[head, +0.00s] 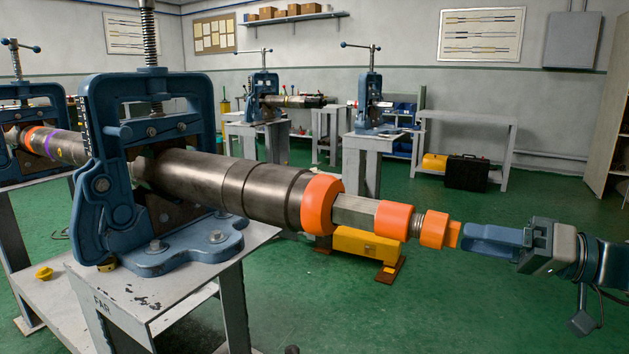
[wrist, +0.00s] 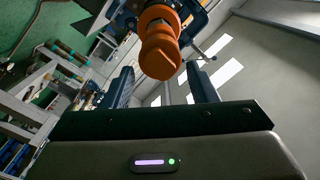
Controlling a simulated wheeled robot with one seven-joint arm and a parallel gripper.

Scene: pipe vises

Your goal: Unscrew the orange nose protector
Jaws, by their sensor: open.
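The orange nose protector (head: 434,229) caps the right end of a long dark pipe tool (head: 225,184). It has a wider collar and a smaller tip, with a short bare threaded neck on its left. The tool is held in a blue vise (head: 150,175). My gripper (head: 468,238) is level with the tip from the right, its blue fingers end-on to it; contact cannot be told. In the wrist view the nose protector (wrist: 158,48) shows at the top centre, between the lines of my open fingers (wrist: 160,72). The fingers hold nothing.
Two more orange rings, a large one (head: 321,204) and a smaller one (head: 393,221), sit further left on the tool. The vise stands on a white bench (head: 190,275). Green floor is free below my gripper.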

